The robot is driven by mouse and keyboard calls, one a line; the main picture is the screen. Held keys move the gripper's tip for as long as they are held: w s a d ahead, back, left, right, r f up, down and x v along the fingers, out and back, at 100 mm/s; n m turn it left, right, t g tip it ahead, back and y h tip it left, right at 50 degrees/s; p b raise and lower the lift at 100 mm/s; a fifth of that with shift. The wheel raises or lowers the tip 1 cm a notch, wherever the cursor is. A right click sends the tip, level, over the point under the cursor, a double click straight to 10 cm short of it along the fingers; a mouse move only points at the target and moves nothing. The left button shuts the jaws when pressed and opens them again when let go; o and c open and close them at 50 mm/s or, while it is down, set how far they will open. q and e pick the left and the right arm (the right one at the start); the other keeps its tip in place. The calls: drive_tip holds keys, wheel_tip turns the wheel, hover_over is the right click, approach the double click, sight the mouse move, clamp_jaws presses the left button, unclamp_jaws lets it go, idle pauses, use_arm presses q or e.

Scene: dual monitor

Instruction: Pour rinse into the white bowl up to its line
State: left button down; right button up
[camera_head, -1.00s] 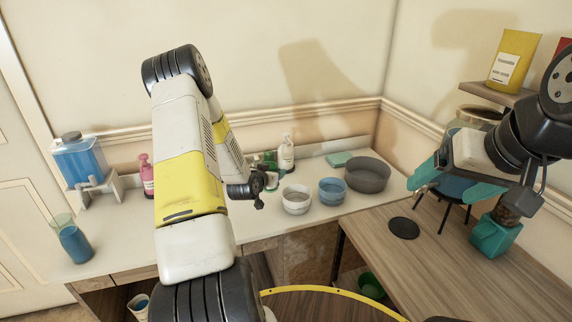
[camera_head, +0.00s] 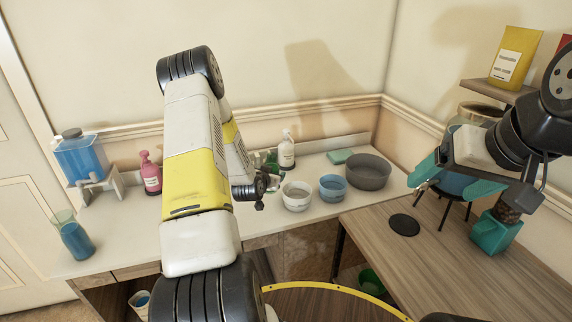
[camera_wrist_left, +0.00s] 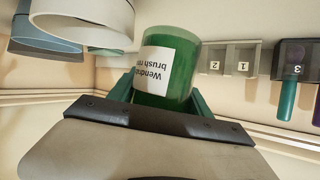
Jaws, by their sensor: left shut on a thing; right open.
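The white bowl (camera_head: 297,204) stands on the white counter, left of a blue bowl. My left gripper (camera_wrist_left: 163,92) is shut on a green bottle (camera_wrist_left: 177,58) with a white label reading partly "brush"; the label's remainder is cut off. The white bowl's rim also shows at the upper left of the left wrist view (camera_wrist_left: 85,38), apart from the bottle. In the head view my left arm hides most of the bottle and gripper. The line in the bowl cannot be made out. My right gripper (camera_head: 452,185) is open above the brown table at the right.
The blue bowl (camera_head: 332,190) and a larger grey bowl (camera_head: 368,176) stand right of the white bowl. A white pump bottle (camera_head: 286,152) stands behind. A pink bottle (camera_head: 151,175), blue-filled dispenser (camera_head: 82,160) and blue-filled glass (camera_head: 74,240) are at left.

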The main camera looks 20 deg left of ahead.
use_arm(q)
drive_tip(key=shift+f+m+y, duration=0.4)
drive_tip(key=shift+f+m, duration=0.1)
drive_tip(key=shift+f, duration=0.7)
drive_tip(key=shift+w+d, duration=0.1)
drive_tip(key=shift+d, duration=0.05)
drive_tip(key=shift+f+m+g+y, duration=0.1)
drive_tip(key=shift+m+g+y, duration=0.3)
drive_tip(key=shift+m+y, duration=0.45)
drive_tip(key=shift+a+r+m+y, duration=0.2)
drive_tip(key=shift+r+m+y, duration=0.1)
drive_tip(key=shift+m+y, duration=0.5)
drive_tip(key=shift+s+a+f+m+y, duration=0.2)
drive_tip(key=shift+a+f+m+y, duration=0.4)
drive_tip(key=shift+m, duration=0.45)
drive_tip(key=shift+s+a+r+m+y, duration=0.1)
drive_tip(key=shift+a+r+m+y, duration=0.4)
drive_tip(key=shift+m+y, duration=0.25)
drive_tip(key=shift+r, duration=0.1)
drive_tip(key=shift+r+m+y, duration=0.3)
drive_tip(key=shift+r+m, duration=0.05)
drive_tip(key=shift+m, duration=0.1)
